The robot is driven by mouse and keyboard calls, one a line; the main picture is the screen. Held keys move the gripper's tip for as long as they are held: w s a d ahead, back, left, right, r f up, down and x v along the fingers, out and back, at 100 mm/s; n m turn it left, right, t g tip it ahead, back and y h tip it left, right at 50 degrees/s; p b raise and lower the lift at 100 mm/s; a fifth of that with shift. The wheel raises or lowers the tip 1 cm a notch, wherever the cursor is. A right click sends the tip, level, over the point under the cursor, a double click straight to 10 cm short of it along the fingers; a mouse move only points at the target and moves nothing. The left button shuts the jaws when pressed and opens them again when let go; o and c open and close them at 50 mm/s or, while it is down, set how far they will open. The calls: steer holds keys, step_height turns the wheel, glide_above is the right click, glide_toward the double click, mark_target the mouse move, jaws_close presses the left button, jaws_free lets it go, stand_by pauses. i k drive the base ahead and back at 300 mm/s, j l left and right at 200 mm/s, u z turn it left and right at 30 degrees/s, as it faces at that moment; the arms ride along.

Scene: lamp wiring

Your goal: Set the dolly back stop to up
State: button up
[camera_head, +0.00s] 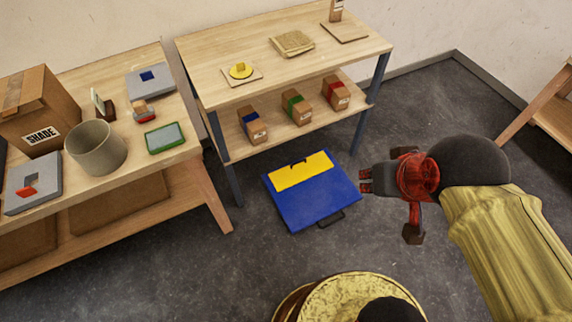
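A flat blue platform (305,205), which looks like the dolly, rests on the dark floor in front of the middle shelf table. A yellow panel (300,172) with a small dark mark lies along its far side and looks flat; it may be the back stop. A dark handle (330,219) sticks out at the near edge. My gripper (364,181) is just right of the platform, pointing left, apparently above floor height. It appears empty.
The middle table (215,88) stands behind the platform, with boxes on its lower shelf and a blue-grey leg close by. A left bench (185,155) carries a grey pot (96,148), a carton (38,108) and small parts.

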mark_target(292, 174)
steer(key=i+l+u, duration=0.1)
steer(key=u, duration=0.3)
steer(key=l+u, duration=0.2)
steer(key=u, duration=0.2)
steer(key=l+u, duration=0.2)
steer(key=u, duration=0.2)
steer(key=i+l+u, duration=0.1)
steer(key=u, duration=0.3)
steer(key=l+u, duration=0.4)
steer(key=k+l+u, duration=0.2)
steer(key=l, duration=0.4)
steer(key=k+l+u, duration=0.25)
steer(key=l, duration=0.35)
steer(key=k+l+u, duration=0.2)
steer(key=l, duration=0.3)
steer(key=k+l+u, duration=0.2)
steer(key=l, duration=0.3)
steer(key=k+l+u, duration=0.25)
steer(key=k+l, duration=0.55)
steer(key=l, duration=0.15)
steer(key=k+l, duration=0.4)
steer(key=l, duration=0.15)
